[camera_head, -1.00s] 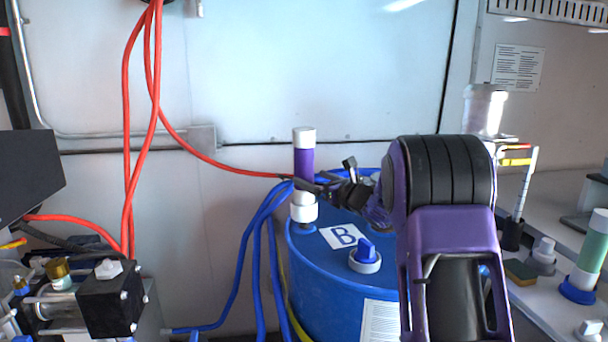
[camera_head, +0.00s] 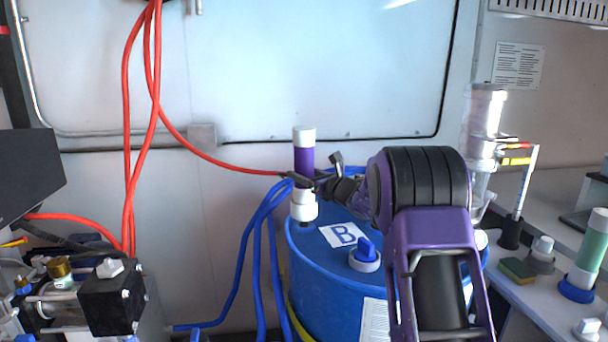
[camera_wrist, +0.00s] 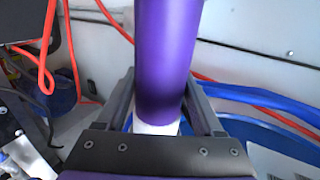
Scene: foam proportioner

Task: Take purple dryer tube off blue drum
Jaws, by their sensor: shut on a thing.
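The purple dryer tube (camera_head: 304,160) has a white cap on top and a white lower part. It stands upright on a white fitting at the left rear of the blue drum (camera_head: 320,280), which carries a "B" label. My gripper (camera_head: 305,183) reaches in from the right and is shut on the tube's lower part. In the wrist view the purple tube (camera_wrist: 168,60) rises between the two fingers of my gripper (camera_wrist: 160,108), with a white section below it. The tube's top is out of the wrist view.
Blue hoses (camera_head: 258,250) run down the drum's left side. A red hose (camera_head: 220,160) hangs behind the tube. A blue-handled cap (camera_head: 365,254) sits on the drum top. A pump unit (camera_head: 110,295) stands at left. A green tube (camera_head: 592,245) stands on the right bench.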

